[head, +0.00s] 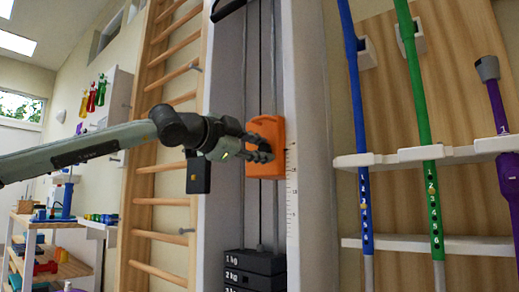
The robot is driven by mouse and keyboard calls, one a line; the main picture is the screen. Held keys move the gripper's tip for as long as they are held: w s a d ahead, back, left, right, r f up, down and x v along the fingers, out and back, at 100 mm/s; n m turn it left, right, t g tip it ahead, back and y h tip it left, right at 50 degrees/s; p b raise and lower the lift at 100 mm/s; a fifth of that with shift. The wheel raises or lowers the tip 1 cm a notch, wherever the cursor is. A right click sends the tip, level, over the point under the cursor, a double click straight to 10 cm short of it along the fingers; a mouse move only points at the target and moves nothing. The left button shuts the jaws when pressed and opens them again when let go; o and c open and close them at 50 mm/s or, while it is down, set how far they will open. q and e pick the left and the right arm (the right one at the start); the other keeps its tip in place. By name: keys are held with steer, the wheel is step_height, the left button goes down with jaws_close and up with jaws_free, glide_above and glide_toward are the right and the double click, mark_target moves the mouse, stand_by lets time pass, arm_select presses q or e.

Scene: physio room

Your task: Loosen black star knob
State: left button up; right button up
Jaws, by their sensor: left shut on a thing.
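An orange carriage (267,128) sits on the white upright of a weight-stack pulley column, beside a printed scale. My left gripper (263,152) reaches in from the left, with its fingers against the front of the carriage. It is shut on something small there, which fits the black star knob. The knob itself is hidden by the dark fingers, so I cannot make out its shape or how far it is turned. My right gripper is not in view.
Black weight plates (253,268) stand at the foot of the column. Wooden wall bars (163,170) rise behind my left arm. Coloured bars stand in a white rack (440,153) at the right. A shelf trolley (50,225) is at the far left.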

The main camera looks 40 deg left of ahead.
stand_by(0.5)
arm_select(q)
steer(key=o, duration=1.2)
steer(key=shift+c, duration=0.2)
steer(key=shift+s, duration=0.1)
steer(key=s, duration=1.1)
steer(key=shift+s+a, duration=0.4)
steer(key=shift+a, duration=0.05)
